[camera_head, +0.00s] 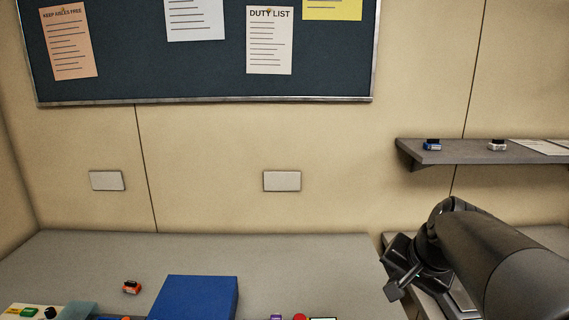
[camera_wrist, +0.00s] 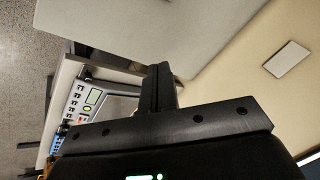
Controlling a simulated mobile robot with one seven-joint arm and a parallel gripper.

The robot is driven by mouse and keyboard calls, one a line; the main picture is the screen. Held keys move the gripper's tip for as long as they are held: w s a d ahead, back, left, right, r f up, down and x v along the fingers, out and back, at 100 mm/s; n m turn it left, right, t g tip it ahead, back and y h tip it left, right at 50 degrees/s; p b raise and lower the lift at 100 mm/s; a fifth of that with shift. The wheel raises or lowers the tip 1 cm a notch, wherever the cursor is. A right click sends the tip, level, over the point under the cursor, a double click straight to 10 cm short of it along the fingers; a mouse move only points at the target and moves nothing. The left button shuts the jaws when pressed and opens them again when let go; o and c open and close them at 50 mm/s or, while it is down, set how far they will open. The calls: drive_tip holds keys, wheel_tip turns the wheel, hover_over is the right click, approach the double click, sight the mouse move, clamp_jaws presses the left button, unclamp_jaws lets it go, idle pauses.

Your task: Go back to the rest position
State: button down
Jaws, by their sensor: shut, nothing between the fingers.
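My gripper (camera_head: 396,288) is at the lower right in the head view, at the end of my dark arm and over the right edge of the grey worktop (camera_head: 300,258). In the wrist view its two black fingers (camera_wrist: 160,88) are pressed together with no gap and hold nothing. They point away from the black gripper body, and nothing touches their tips.
A pump panel (camera_wrist: 92,97) with a small screen shows left of the fingers in the wrist view. A wall shelf (camera_head: 470,153) stands out at the right.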

drive_tip(key=s+a+f+n, duration=0.1)
drive_tip(key=s+a+n, duration=0.2)
drive_tip(key=s, duration=0.3)
drive_tip(key=s+a+f+n+h, duration=0.1)
drive_tip(key=s+a+f+n, duration=0.1)
drive_tip(key=s+a+n, duration=0.2)
drive_tip(key=s, duration=0.2)
drive_tip(key=shift+s, duration=0.35)
idle(0.4)
